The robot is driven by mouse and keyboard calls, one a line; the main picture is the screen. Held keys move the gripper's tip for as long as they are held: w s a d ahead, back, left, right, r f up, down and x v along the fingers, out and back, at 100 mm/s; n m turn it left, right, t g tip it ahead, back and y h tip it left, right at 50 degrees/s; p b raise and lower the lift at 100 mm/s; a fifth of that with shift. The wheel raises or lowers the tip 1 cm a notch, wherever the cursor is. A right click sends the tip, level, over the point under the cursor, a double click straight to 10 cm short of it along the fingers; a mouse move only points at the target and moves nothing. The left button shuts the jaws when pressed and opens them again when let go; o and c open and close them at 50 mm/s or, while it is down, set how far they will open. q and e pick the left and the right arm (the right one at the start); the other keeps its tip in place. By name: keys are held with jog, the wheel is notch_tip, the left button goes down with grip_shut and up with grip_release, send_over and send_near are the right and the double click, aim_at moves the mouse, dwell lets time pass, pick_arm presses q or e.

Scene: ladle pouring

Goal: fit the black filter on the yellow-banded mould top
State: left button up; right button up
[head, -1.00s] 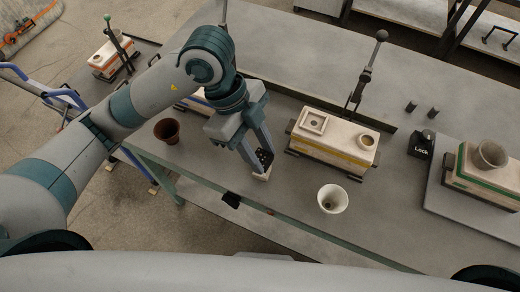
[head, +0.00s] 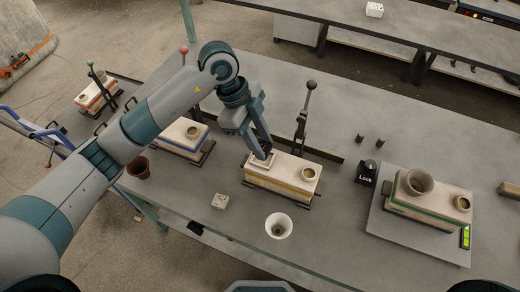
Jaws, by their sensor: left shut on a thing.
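The yellow-banded mould (head: 278,184) is a pale block lying on the near table, with a round cup on the right of its top. Its left socket, square in the earlier frame, is now mostly hidden by my left gripper (head: 261,154). The left gripper is shut on the dark, small black filter (head: 264,156), holding it at that socket. The fingers cover much of the filter, so I cannot tell whether it is seated or just above. My right gripper is not in view.
A brown cup (head: 138,168) and a blue-banded mould (head: 181,137) are left. A lever clamp (head: 303,117) stands behind. A green-banded mould (head: 418,206) sits on a scale at right.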

aim_at(260, 143)
pick_arm(q)
jog(key=shift+w+r, duration=0.1)
jog(key=shift+w, duration=0.15)
jog(key=shift+w+d, duration=0.1)
jog(key=shift+f, duration=0.4)
jog(key=shift+f+b, duration=0.75)
jog(key=shift+b, duration=0.15)
jog(key=shift+f+b, duration=0.4)
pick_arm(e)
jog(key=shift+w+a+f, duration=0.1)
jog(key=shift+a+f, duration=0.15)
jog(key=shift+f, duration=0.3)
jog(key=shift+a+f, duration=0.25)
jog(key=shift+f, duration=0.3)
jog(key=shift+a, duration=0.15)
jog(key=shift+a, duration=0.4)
